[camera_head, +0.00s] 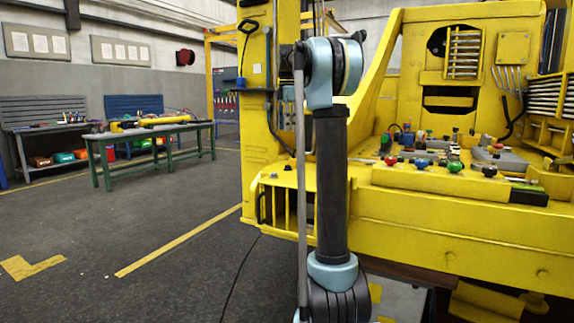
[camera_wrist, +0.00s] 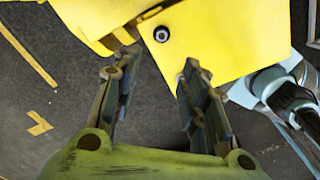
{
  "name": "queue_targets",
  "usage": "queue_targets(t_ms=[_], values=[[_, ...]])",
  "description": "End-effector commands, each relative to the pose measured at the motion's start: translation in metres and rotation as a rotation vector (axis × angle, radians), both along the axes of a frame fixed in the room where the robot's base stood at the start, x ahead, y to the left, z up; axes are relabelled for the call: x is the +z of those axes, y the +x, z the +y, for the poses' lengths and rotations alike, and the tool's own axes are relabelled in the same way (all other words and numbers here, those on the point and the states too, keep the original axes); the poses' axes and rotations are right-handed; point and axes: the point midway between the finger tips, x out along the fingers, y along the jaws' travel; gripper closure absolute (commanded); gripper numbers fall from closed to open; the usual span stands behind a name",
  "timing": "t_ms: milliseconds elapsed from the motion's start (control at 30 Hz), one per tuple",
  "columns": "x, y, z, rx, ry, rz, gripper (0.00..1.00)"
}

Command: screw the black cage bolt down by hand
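A dark round bolt head (camera_wrist: 161,34) with a pale centre sits on a yellow metal panel (camera_wrist: 225,35) in the wrist view. It may be the black cage bolt. I cannot tell how far it is screwed in. My gripper (camera_wrist: 160,68) is open, its two fingers apart with nothing between them. The bolt head shows just past the fingertips, roughly centred between them. The distance from fingertips to bolt is hard to judge. In the head view my arm stands in front of the yellow machine, and neither my gripper nor the bolt can be made out.
The large yellow machine (camera_head: 430,225) fills the right of the head view, with several coloured knobs on its deck. A green workbench (camera_head: 150,133) stands at the left. The dark floor (camera_head: 120,225) between is mostly clear, with a cable near the machine.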

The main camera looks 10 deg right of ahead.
Motion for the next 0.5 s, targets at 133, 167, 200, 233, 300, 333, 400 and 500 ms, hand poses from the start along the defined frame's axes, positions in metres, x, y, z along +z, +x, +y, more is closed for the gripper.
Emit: queue_targets(t_ms=[133,167,200,233,300,333,400,500], values=[[-0.023,-0.001,-0.004,-0.005,0.000,0.000,0.60],[-0.028,-0.001,-0.004,-0.006,0.000,0.000,0.60],[-0.035,-0.001,-0.004,-0.006,0.000,0.000,0.60],[-0.040,-0.001,-0.004,-0.006,0.000,0.000,0.60],[-0.052,-0.001,-0.004,-0.006,0.000,0.000,0.60],[-0.057,-0.001,-0.004,-0.006,0.000,0.000,0.60],[-0.069,-0.001,-0.005,-0.008,0.000,0.000,0.60],[-0.086,-0.001,-0.005,-0.008,0.000,0.000,0.60]])
